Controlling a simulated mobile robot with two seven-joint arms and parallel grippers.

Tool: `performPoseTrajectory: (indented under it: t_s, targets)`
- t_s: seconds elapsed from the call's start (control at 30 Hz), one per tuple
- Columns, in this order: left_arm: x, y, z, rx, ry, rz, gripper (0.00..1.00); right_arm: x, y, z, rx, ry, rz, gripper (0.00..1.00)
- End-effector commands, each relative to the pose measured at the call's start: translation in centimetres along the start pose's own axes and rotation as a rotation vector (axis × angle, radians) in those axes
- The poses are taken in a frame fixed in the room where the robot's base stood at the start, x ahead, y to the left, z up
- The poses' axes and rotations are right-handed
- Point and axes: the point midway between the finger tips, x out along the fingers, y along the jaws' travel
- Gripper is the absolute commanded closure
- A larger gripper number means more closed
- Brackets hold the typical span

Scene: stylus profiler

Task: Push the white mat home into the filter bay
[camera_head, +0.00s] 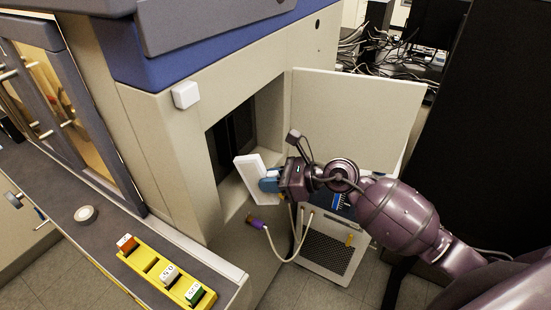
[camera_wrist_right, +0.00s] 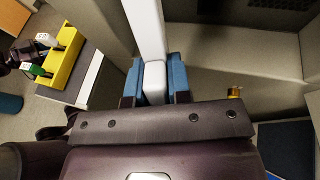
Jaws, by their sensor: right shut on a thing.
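The white mat (camera_head: 254,178) is a flat white panel held upright and slightly tilted at the mouth of the filter bay (camera_head: 231,143), a dark opening in the side of the beige machine. My right gripper (camera_head: 270,183) is shut on a part of the mat's near side. In the right wrist view the mat (camera_wrist_right: 147,30) runs away from the blue fingers of the right gripper (camera_wrist_right: 155,82), which sit on both sides of a white block on it. The far end of the mat is out of that frame.
An open beige door (camera_head: 350,112) stands right of the bay. Below it is a cabinet (camera_head: 325,250) with a grille and hanging cables.

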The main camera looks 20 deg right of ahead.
Motion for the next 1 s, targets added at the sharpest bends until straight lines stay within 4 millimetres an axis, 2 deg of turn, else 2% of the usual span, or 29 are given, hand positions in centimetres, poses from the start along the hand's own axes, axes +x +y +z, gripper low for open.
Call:
performPoseTrajectory:
  t_s: [0.1,0.3,0.6,1.0]
  targets:
    - [0.0,0.0,-0.1,0.0,0.003,0.0,0.47,-0.8,-1.7,1.5,0.039,-0.078,-0.127,1.0]
    - [0.0,0.0,-0.1,0.0,0.003,0.0,0.47,-1.5,-3.3,3.0,0.065,-0.214,-0.265,1.0]
    - [-0.1,0.0,0.1,0.0,-0.001,-0.001,0.47,-1.7,-3.5,3.3,0.05,-0.317,-0.289,1.0]
    - [-0.3,-0.1,0.4,-0.001,-0.009,-0.002,0.47,-1.7,-3.5,3.4,0.048,-0.332,-0.288,1.0]
